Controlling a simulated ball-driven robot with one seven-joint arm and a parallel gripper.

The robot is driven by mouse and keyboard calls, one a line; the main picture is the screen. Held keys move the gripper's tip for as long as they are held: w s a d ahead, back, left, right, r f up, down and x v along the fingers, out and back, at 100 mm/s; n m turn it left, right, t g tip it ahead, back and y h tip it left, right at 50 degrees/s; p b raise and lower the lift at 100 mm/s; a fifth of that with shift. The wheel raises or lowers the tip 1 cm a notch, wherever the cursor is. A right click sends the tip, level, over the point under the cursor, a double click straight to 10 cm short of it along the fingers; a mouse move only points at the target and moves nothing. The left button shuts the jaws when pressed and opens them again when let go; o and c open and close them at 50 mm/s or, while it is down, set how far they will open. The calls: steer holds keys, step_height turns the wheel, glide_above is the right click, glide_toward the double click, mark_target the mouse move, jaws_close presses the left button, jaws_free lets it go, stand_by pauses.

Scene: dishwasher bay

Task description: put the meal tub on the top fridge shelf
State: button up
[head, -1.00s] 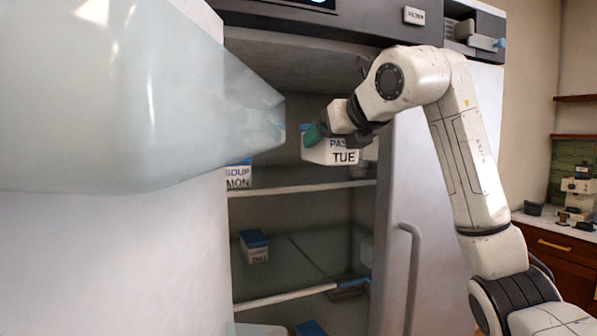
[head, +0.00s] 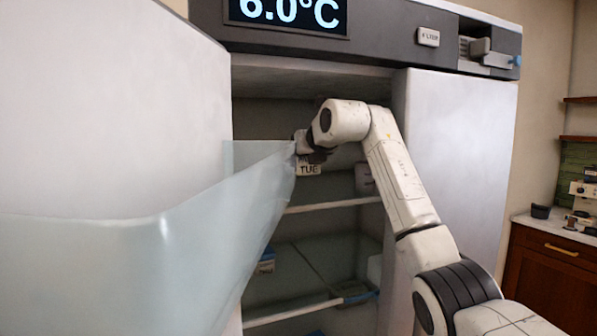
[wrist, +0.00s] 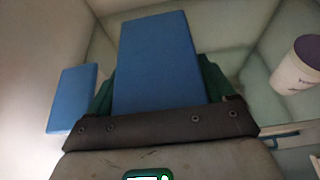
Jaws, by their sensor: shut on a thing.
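The meal tub (head: 308,169) is white with a "TUE" label in the head view, partly covered by my gripper. Its blue lid (wrist: 155,60) fills the middle of the wrist view. My gripper (head: 314,153) is shut on the tub, its green fingers (wrist: 158,85) at the lid's two sides in the wrist view. The tub is inside the fridge opening, above the front edge of the top shelf (head: 335,204). I cannot tell whether its base touches the shelf.
Another blue-lidded tub (wrist: 72,98) stands left of the held one. A white cup with a purple lid (wrist: 299,68) is at the right. A translucent door bin (head: 130,265) juts in at the left of the head view. A lower shelf (head: 292,312) lies below.

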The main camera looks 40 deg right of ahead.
steer(key=shift+w+d+r+p, duration=0.1)
steer(key=shift+w+r+p, duration=0.1)
steer(key=shift+w, duration=0.3)
steer(key=shift+w+d+r+p, duration=0.1)
steer(key=shift+w+p, duration=0.1)
steer(key=shift+w, duration=0.25)
step_height(320, 180, down, 2)
steer(key=shift+w+d, duration=0.1)
steer(key=p, duration=0.2)
glide_above(298, 198)
steer(key=shift+s+f, duration=0.2)
steer(key=shift+f, duration=2.15)
steer(key=shift+w+f+p, duration=0.1)
steer(key=shift+w+p, duration=0.05)
steer(key=shift+p, duration=0.25)
steer(key=shift+f, duration=0.2)
steer(key=shift+f, duration=0.15)
steer(key=o, duration=1.4)
steer(key=shift+f, duration=0.1)
